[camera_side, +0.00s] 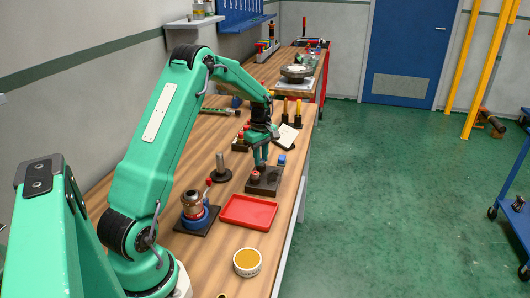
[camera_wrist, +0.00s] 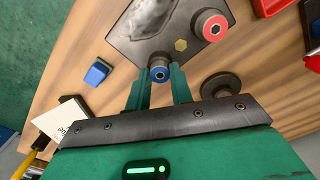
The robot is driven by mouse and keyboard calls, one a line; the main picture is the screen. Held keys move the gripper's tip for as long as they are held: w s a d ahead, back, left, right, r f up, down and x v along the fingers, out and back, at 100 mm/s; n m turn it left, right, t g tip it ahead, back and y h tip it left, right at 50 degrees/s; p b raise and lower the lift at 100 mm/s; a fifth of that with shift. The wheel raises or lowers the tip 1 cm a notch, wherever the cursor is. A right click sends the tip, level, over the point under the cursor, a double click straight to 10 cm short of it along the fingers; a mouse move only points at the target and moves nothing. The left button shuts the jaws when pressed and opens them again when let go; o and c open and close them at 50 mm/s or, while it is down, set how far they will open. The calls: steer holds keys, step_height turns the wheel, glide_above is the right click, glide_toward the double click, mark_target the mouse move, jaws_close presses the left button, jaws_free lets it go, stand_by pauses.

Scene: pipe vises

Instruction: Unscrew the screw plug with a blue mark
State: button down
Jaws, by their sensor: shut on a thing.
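The screw plug with a blue mark (camera_wrist: 160,70) stands at the edge of a dark block (camera_wrist: 130,42). It is a dark cylinder with a blue ring around its top. My gripper (camera_wrist: 160,80) is shut on it, one green finger on each side. A second plug with a red mark (camera_wrist: 212,26) stands on the same block, apart from my fingers. In the side view the dark block (camera_side: 265,187) sits on the bench with the red-marked plug (camera_side: 255,177) on it. My gripper (camera_side: 261,163) reaches down to the block there and hides the blue-marked plug.
A red tray (camera_side: 249,211) lies in front of the block. A blue and metal device (camera_side: 195,208) on a dark plate stands to its left, with a black post (camera_side: 221,172) behind. A small blue block (camera_wrist: 97,72) and a white card (camera_wrist: 66,121) lie near my gripper.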

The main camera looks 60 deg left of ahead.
steer(key=shift+n, duration=1.3)
steer(key=shift+n, duration=0.8)
steer(key=n, duration=0.8)
steer(key=shift+n, duration=2.3)
